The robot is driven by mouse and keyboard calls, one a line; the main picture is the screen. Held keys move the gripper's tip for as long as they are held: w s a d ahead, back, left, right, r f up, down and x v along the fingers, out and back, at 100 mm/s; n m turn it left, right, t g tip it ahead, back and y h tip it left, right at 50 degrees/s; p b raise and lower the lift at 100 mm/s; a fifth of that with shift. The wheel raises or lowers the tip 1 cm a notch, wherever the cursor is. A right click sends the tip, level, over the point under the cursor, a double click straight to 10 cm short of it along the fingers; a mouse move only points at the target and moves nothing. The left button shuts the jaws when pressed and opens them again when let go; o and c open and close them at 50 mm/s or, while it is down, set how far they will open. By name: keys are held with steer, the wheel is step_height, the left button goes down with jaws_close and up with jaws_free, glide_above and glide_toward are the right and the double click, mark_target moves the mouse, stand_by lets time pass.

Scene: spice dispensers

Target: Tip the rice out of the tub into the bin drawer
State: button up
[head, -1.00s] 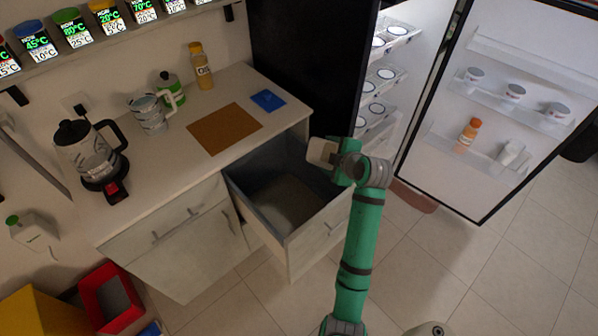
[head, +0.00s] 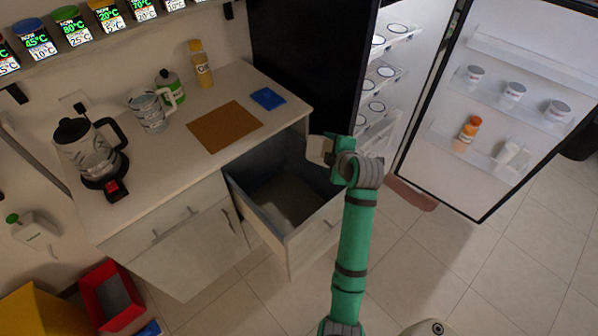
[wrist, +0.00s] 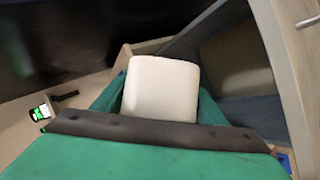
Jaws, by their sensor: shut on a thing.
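My gripper (head: 331,151) is shut on a white tub (head: 316,149) at the right rear corner of the open bin drawer (head: 318,236). In the head view the tub is small and partly hidden by my gripper. In the wrist view the white tub (wrist: 162,88) fills the space between the green fingers and looks like a plain rounded block; its opening and any rice are hidden. The drawer's inside is grey and shadowed; I cannot tell whether rice lies in it.
The counter (head: 185,165) holds a kettle (head: 92,155), a jug (head: 150,112), bottles, a brown board (head: 225,126) and a blue item (head: 268,98). The fridge door (head: 500,110) stands open at the right. A red bin (head: 110,295) stands at lower left.

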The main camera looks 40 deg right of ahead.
mark_target(315, 162)
steer(key=shift+a+r+n+h+p, duration=0.35)
steer(key=shift+n+h+p, duration=0.05)
steer(key=shift+h+p, duration=0.15)
stand_by(0.4)
steer(key=shift+w+a+r+n+h+p, duration=0.2)
steer(key=shift+a+h+p, duration=0.1)
steer(key=shift+a, duration=0.2)
steer(key=shift+w+a+r+n+h+p, duration=0.1)
steer(key=shift+a+r+n+h+p, duration=0.15)
steer(key=shift+a, duration=0.2)
steer(key=shift+a+r+n+h+p, duration=0.15)
steer(key=shift+a+n+h+p, duration=0.25)
steer(key=shift+p, duration=0.2)
stand_by(0.4)
steer(key=shift+w+a, duration=0.25)
steer(key=shift+s+d+h, duration=0.3)
steer(key=shift+a+r+n, duration=0.1)
steer(key=shift+a+n, duration=0.1)
steer(key=shift+n, duration=0.05)
steer(key=shift+w+a, duration=0.25)
steer(key=shift+w, duration=0.05)
steer(key=shift+s, duration=0.2)
steer(key=shift+w+a+r+n+h, duration=0.1)
steer(key=shift+w+a+n+h, duration=0.05)
steer(key=shift+a+n+h, duration=0.15)
